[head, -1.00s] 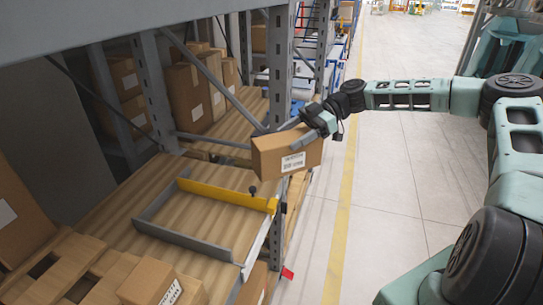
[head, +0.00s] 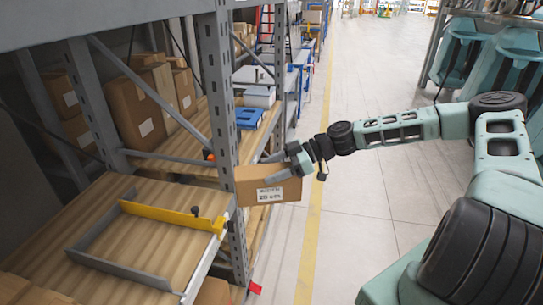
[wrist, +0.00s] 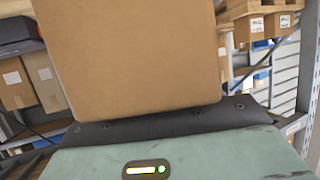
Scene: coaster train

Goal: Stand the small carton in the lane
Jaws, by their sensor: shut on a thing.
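The small carton (head: 268,187) is brown with a white printed label on its near face. My gripper (head: 291,165) is shut on it and holds it in the air over the aisle side of the rack upright, roughly level. In the wrist view the carton (wrist: 130,55) fills the upper middle, above the dark gripper edge; the fingertips are hidden there. The lane (head: 140,242) is a bare wooden shelf strip at left, bounded by a yellow rail (head: 160,213) at the back and grey rails (head: 120,268) at the side and front. The carton is right of the lane, apart from it.
A grey rack upright (head: 217,100) stands between the lane's far right corner and the carton. A small dark knob (head: 195,210) sticks up by the yellow rail. Large cartons (head: 135,110) stand on the shelf behind. The aisle floor (head: 350,240) is clear.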

